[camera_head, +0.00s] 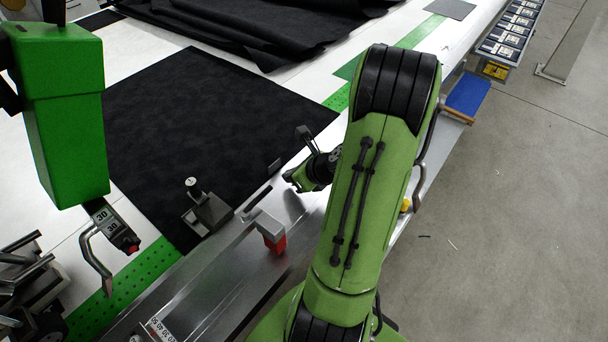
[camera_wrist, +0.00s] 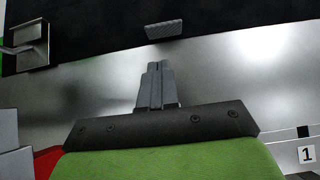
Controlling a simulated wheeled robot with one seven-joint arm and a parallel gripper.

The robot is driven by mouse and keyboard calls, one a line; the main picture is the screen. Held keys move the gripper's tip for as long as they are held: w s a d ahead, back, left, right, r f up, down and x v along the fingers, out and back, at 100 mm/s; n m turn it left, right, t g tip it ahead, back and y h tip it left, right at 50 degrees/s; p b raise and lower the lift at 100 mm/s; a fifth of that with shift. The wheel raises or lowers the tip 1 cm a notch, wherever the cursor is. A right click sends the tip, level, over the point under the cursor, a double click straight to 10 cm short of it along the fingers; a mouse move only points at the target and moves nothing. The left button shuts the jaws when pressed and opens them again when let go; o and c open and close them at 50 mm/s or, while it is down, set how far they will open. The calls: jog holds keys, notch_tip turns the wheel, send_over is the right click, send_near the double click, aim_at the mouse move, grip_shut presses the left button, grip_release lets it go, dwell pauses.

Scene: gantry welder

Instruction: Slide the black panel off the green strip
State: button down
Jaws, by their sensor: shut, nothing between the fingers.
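The black panel (camera_head: 215,125) is a large flat sheet lying on the white table in the head view. It covers the middle stretch of the green strip, which is bare at the lower left (camera_head: 125,292) and at the upper right (camera_head: 340,98). In the wrist view the panel (camera_wrist: 100,18) fills the top edge as a dark area. My gripper (camera_wrist: 158,68) is shut and empty over the bare metal ledge (camera_wrist: 220,80), just short of the panel's near edge. In the head view the fingertips are hard to make out beside my arm.
A small metal block with a knob (camera_head: 208,212) stands at the panel's near corner. A red-and-grey block (camera_head: 271,236) is on the ledge. A green machine head (camera_head: 65,120) hangs at left. Crumpled black sheets (camera_head: 260,25) lie at the back.

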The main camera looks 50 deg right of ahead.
aim_at(235, 148)
jog(key=shift+w, duration=1.9)
jog(key=shift+r, duration=0.1)
jog(key=shift+w+a+p, duration=0.1)
jog(key=shift+w+p, duration=0.1)
jog(key=shift+p, duration=0.1)
jog(key=w+p, duration=0.3)
jog(key=w, duration=0.5)
jog(key=w+p, duration=0.3)
jog(key=w, duration=0.6)
jog(key=shift+w+a, duration=0.2)
jog(key=shift+w, duration=0.05)
jog(key=shift+s, duration=0.1)
